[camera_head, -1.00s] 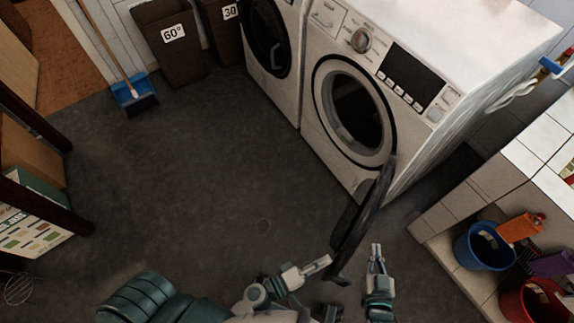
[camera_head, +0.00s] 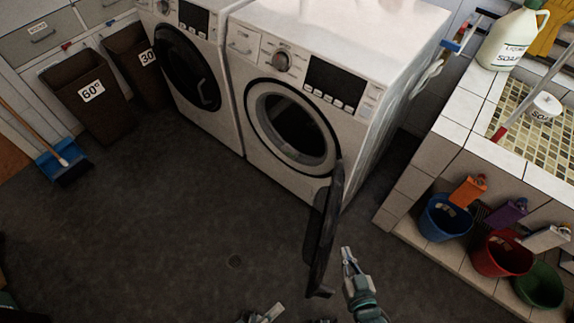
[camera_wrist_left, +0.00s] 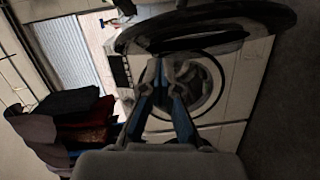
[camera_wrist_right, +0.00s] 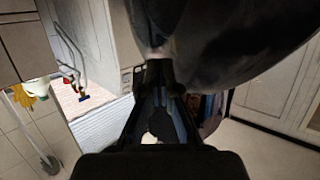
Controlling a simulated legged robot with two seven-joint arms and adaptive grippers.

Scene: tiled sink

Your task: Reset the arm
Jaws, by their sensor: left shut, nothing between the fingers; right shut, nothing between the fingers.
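My left gripper (camera_head: 272,310) shows only partly at the bottom edge of the head view, left of the open washer door. Its fingers are together and empty in the left wrist view (camera_wrist_left: 160,68), pointing toward the washer front. My right gripper (camera_head: 346,254) is just right of the open door's lower end in the head view, apart from the sink. Its fingers are together with nothing held. In the right wrist view its fingertips (camera_wrist_right: 157,70) lie below a large dark surface that fills the top.
The front-loading washer (camera_head: 295,135) has its dark door (camera_head: 322,235) swung open between my two grippers. A second machine (camera_head: 190,75) stands to its left. The tiled sink (camera_head: 455,135) and shelf with buckets (camera_head: 445,218) are at right.

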